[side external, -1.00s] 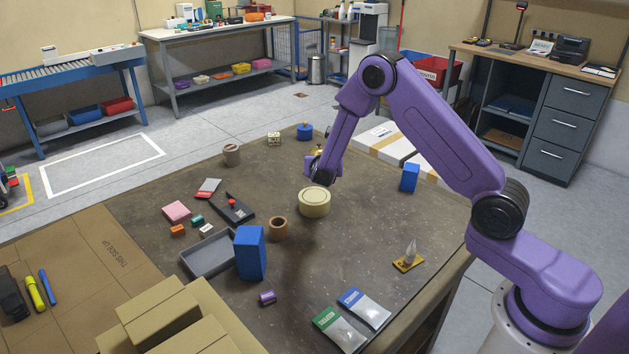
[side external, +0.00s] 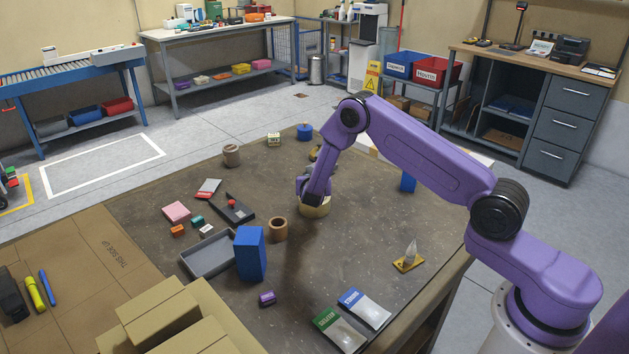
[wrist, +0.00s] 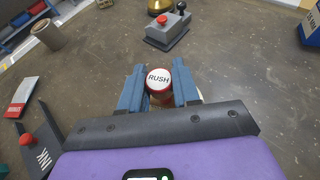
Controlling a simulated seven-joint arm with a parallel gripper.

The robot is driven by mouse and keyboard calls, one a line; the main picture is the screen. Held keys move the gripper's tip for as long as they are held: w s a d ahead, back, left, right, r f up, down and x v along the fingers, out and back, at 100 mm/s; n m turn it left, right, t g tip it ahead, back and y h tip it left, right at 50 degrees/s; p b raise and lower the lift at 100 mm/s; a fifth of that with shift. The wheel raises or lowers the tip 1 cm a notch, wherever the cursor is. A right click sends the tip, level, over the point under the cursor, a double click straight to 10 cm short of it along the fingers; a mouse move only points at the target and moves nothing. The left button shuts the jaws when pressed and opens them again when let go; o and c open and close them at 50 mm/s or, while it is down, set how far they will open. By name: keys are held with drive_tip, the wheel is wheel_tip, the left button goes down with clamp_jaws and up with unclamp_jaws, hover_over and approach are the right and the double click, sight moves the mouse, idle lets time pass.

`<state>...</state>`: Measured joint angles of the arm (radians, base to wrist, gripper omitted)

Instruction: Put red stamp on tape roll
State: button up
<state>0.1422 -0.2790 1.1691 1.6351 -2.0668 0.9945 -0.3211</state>
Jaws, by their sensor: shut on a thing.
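My gripper (wrist: 158,88) is shut on the red stamp (wrist: 160,97), which has a white top reading "RUSH". The stamp stands upright between the two fingers. In the side view my gripper (side external: 305,196) is low over the cream tape roll (side external: 316,211) and covers much of it; the stamp is hidden there. I cannot tell whether the stamp touches the roll. A brown ring-shaped roll (side external: 278,229) stands apart to the lower left.
A black ink pad (side external: 236,211) and a grey tray (side external: 207,262) with a blue box (side external: 250,253) beside it are to the left. A grey red-button box (wrist: 167,30) is beyond my fingers. A blue box (side external: 408,182) stands right.

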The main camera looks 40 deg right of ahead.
drive_tip(key=o, duration=1)
drive_tip(key=shift+f, duration=0.15)
drive_tip(key=shift+o, duration=0.2)
